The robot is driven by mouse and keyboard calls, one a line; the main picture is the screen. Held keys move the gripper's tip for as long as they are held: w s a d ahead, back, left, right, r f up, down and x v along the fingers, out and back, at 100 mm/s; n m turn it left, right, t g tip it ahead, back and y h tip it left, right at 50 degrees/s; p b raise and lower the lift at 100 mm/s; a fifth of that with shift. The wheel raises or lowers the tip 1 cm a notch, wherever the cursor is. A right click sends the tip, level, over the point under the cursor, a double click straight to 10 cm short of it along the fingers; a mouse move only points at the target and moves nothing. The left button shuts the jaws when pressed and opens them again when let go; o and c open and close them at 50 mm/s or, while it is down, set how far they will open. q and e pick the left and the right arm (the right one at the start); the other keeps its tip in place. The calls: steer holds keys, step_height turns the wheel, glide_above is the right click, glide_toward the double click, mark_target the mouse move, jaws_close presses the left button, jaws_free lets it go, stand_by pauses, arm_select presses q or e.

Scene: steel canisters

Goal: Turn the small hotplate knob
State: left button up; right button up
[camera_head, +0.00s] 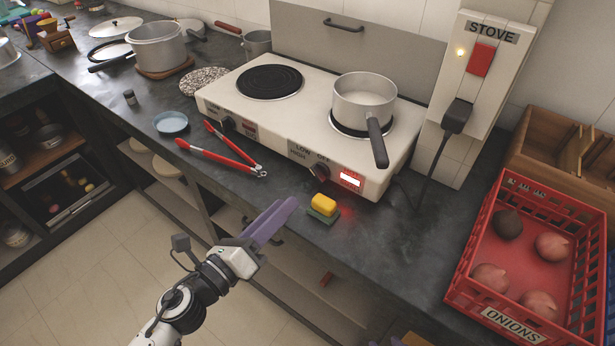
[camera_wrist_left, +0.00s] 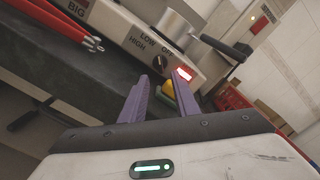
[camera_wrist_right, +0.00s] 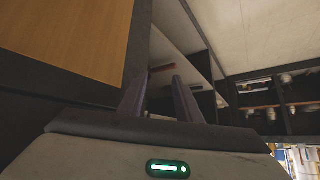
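The white double hotplate (camera_head: 300,118) stands on the dark counter. Its right knob (camera_head: 319,172) is dark and sits by the LOW, OFF and HIGH marks; it also shows in the left wrist view (camera_wrist_left: 160,62). A red-lit panel (camera_head: 350,180) glows right of it. The left knob (camera_head: 228,123) is beside the label read as BIG in the left wrist view. A steel saucepan (camera_head: 364,100) stands on the right burner. My left gripper (camera_head: 288,205) is in front of the counter edge, apart from the right knob; its purple fingers are open and empty. My right gripper (camera_wrist_right: 158,85) is open and empty.
A red onion crate (camera_head: 470,250) stands at the right. The stove switch (camera_head: 481,59) is on the wall post, its lamp lit.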

mark_target(314, 175)
arm_select(q)
steer(key=x, duration=0.9)
steer(key=shift+w+d, duration=0.1)
steer(key=shift+w, duration=0.1)
jaws_close()
